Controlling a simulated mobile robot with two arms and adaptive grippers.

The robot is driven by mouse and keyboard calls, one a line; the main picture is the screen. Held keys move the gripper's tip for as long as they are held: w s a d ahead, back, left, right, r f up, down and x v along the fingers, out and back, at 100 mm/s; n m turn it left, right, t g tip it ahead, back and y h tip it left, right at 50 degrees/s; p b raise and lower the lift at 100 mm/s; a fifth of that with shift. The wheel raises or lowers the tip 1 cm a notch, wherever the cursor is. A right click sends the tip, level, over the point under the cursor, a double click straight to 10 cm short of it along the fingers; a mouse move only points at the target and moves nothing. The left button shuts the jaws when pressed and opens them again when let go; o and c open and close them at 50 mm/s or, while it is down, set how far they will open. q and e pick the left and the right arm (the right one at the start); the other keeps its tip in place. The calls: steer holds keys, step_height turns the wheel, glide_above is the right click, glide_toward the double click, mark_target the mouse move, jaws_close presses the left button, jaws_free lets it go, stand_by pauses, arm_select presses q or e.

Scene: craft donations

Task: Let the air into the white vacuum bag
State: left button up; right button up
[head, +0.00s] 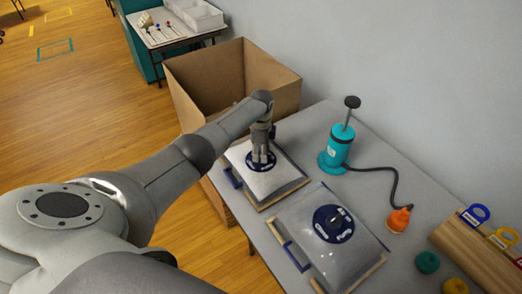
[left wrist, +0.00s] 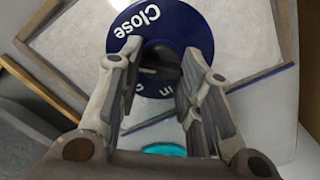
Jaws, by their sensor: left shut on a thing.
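The white vacuum bag (head: 272,184) lies in a tan frame on the grey table, next to the cardboard box. Its round dark blue valve plate (head: 249,162) is partly hidden by my left gripper (head: 262,156). In the left wrist view, the valve plate (left wrist: 190,22) reads "Close", with other lettering partly covered. A black knob (left wrist: 160,70) sits at its middle. My left gripper (left wrist: 160,78) points down with its fingers on either side of this knob, shut on it. A second, similar pale bag (head: 355,258) with a blue valve plate (head: 333,223) lies nearer. My right gripper is not in view.
A teal hand pump (head: 336,148) stands behind the bags, its black hose ending in an orange nozzle (head: 398,219). Teal (head: 428,262) and yellow (head: 455,286) round pieces lie at right by a wooden block (head: 470,250). A tall cardboard box (head: 205,90) stands beyond the table.

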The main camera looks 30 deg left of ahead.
arm_select(q)
steer(key=n, duration=0.3)
steer(key=shift+n+p, duration=0.4)
steer(key=n, duration=0.3)
steer(key=shift+n+p, duration=0.3)
steer(key=shift+p, duration=0.1)
steer(key=n, duration=0.3)
steer(key=shift+n+p, duration=0.35)
steer(key=shift+n, duration=0.05)
steer(key=n, duration=0.3)
steer(key=shift+p, duration=0.3)
steer(key=n, duration=0.6)
steer(key=shift+n+p, duration=0.3)
steer(key=shift+n, duration=0.1)
steer(key=n, duration=0.5)
steer(key=shift+n, duration=0.3)
